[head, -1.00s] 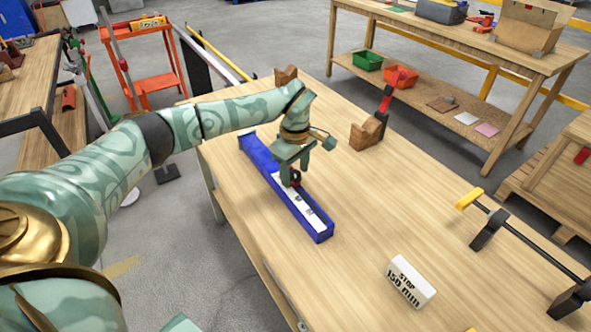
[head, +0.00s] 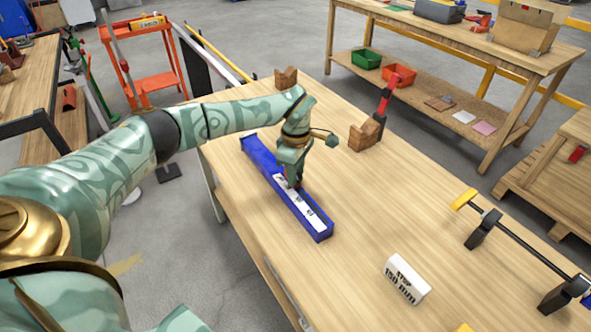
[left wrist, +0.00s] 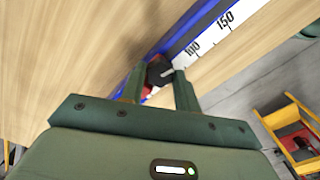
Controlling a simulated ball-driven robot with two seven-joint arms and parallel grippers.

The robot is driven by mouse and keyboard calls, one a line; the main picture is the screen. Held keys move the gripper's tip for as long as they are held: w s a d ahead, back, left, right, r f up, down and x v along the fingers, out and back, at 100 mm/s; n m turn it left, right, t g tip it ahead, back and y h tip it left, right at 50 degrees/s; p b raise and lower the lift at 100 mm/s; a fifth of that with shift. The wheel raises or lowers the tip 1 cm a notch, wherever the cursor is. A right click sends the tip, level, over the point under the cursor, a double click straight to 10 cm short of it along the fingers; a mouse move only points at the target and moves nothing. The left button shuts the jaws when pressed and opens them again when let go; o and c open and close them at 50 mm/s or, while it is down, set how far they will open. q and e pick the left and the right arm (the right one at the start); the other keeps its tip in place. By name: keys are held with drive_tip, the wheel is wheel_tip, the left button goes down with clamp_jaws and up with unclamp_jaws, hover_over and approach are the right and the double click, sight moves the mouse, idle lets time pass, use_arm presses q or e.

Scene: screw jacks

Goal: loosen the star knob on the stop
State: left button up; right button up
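The stop is a small red block (left wrist: 149,92) with a dark star knob (left wrist: 159,70), on a blue rail (head: 322,232) with a white millimetre scale (left wrist: 210,42). The rail lies along the table's left side. My left gripper (head: 291,184) points down over the rail and mostly hides the stop in the head view. In the left wrist view its two fingers (left wrist: 161,76) stand on either side of the knob, close in against it. The knob fills the gap at the fingertips. My right gripper is not in view.
A white block (head: 407,279) marked "STOP 150 mm" lies on the table (head: 350,215). Wooden blocks (head: 366,134) and a red-handled clamp (head: 388,95) stand at the back. A bar clamp (head: 522,243) lies at the right. The middle of the table is clear.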

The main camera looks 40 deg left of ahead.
use_arm(q)
drive_tip(key=o, duration=0.4)
wheel_tip(320, 180, up, 16)
drive_tip(key=p, duration=0.4)
drive_tip(key=shift+r, duration=0.15)
